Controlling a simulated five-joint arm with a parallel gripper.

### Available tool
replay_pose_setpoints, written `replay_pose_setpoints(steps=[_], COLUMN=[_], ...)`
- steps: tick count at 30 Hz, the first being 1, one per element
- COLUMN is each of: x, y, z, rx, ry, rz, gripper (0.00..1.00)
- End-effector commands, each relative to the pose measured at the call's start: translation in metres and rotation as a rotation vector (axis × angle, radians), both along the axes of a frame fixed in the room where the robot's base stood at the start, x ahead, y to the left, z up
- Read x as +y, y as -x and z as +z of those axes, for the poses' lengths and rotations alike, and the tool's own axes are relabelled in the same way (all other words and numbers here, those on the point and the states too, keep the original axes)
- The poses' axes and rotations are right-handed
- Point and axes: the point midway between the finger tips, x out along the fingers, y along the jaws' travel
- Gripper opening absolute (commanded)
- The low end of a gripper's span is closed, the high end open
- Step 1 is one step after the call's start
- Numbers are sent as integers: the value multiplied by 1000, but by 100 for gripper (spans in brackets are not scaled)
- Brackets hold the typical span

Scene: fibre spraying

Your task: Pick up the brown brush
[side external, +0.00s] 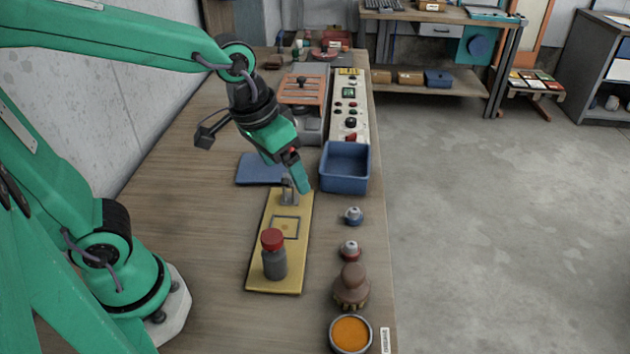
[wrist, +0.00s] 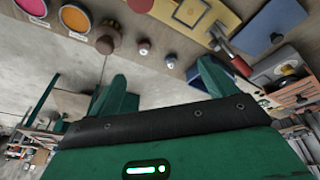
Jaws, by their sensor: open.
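The brown brush (side external: 351,284) stands upright, knob up, near the right edge of the wooden bench, beside the orange bowl. It also shows small in the wrist view (wrist: 104,42), beyond the left finger. My gripper (side external: 298,183) is over the far end of the yellow board, well away from the brush and farther back on the bench. In the wrist view, its two green fingers (wrist: 163,82) are spread apart with nothing between them.
A grey bottle with a red cap (side external: 274,256) stands on the yellow board (side external: 264,280). Red (side external: 349,251) and blue (side external: 353,215) nozzles stand in line behind the brush. The orange bowl (side external: 350,334) is in front of it. A blue bin (side external: 345,182) stands right of my gripper.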

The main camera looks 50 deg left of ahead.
Motion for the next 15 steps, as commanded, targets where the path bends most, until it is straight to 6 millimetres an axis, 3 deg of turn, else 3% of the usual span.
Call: replay_pose_setpoints(steps=[15], x=[-96], y=[-33], z=[-72], rx=[195], ry=[-34], rz=[-51], gripper=[84])
